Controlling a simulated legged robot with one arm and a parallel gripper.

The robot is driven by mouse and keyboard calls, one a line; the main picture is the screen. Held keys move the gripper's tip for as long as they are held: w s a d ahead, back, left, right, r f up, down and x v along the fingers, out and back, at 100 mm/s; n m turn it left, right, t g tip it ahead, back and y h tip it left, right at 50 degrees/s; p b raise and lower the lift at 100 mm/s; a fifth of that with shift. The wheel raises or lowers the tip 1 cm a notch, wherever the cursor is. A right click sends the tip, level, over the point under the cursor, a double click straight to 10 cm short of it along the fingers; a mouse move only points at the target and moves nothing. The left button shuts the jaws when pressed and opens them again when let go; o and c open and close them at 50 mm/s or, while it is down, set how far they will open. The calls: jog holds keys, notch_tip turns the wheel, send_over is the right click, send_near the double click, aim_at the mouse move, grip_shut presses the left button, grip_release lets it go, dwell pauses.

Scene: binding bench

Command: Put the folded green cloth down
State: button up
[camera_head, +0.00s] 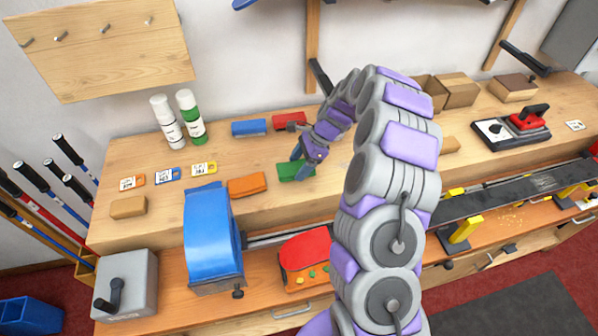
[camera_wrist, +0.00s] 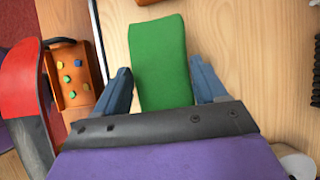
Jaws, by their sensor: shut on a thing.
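The folded green cloth (camera_head: 291,174) is at the bench top, right of the folded orange cloth, in the head view. In the wrist view the green cloth (camera_wrist: 158,60) extends forward from between my two blue fingers. My gripper (camera_head: 303,165) is shut on it, with one finger on each side; the wrist view also shows my gripper (camera_wrist: 160,78). The cloth looks flat and at or very near the wooden surface; I cannot tell whether it touches. My fingers hide part of it in the head view.
Folded blue (camera_head: 249,128), red (camera_head: 286,121) and orange (camera_head: 247,185) cloths lie nearby on the bench (camera_head: 330,190). Several label cards and a tan block (camera_head: 128,207) lie to the left. A blue machine (camera_head: 212,240) and a red-topped device (camera_head: 305,255) stand in front.

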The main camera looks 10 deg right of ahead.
aim_at(302, 165)
jog(key=shift+w+a+f, duration=0.1)
jog(key=shift+a, duration=0.1)
notch_tip(302, 165, down, 3)
jog(key=shift+f+b, duration=0.15)
jog(key=shift+b, duration=0.4)
jog(key=shift+d, duration=0.15)
jog(key=o, duration=1.1)
